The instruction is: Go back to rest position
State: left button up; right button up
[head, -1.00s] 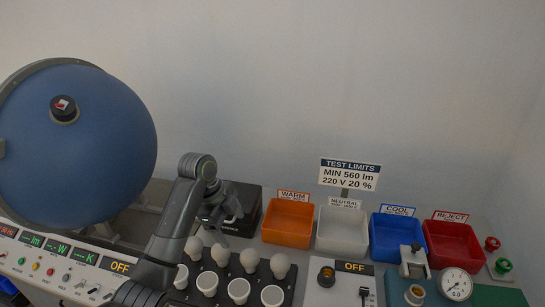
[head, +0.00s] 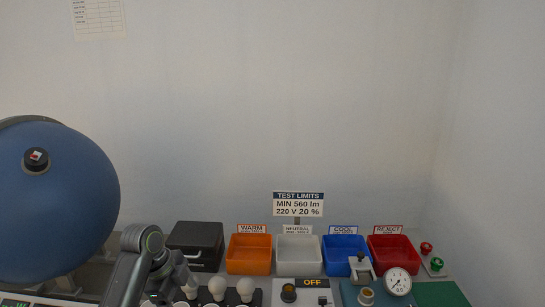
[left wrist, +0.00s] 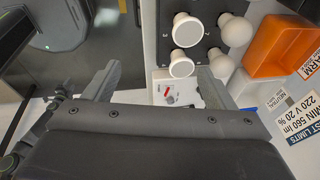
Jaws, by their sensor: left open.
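My left gripper (left wrist: 160,85) is open and empty in the left wrist view, its two dark fingers spread apart. In the head view my left arm rises from the lower left, and its gripper (head: 172,272) hangs in front of the black box, near the bulb tray. White bulbs (head: 217,288) stand in the black tray at the bottom of the head view. In the left wrist view, white round pieces (left wrist: 187,30) sit in the tray beyond the fingers. My right gripper is not in view.
A large blue sphere (head: 60,200) stands at left. A black box (head: 196,240), orange bin (head: 249,262), white bin (head: 299,263), blue bin (head: 346,244) and red bin (head: 393,246) line the back. A gauge (head: 398,281) stands at the front right.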

pick_arm(q)
jog(key=s+a+f+n+t+y, duration=0.15)
jog(key=s+a+f+n, duration=0.25)
jog(key=s+f+n, duration=0.75)
jog(key=s+a+n+y, duration=0.2)
jog(key=s+a+n, duration=0.15)
jog(key=s, duration=0.85)
jog(key=s+a+n+y, duration=0.15)
jog(key=s+n, duration=0.35)
jog(key=s, duration=0.6)
notch_tip(320, 180, down, 26)
jog(key=a+r+b, duration=0.1)
jog(key=a, duration=0.1)
jog(key=s+d+f+g+h+b, duration=0.1)
jog(key=s+f, duration=1.4)
jog(key=f, duration=0.3)
jog(key=shift+s+d+g, duration=0.15)
jog(key=shift+d+g, duration=0.2)
jog(key=shift+d, duration=0.05)
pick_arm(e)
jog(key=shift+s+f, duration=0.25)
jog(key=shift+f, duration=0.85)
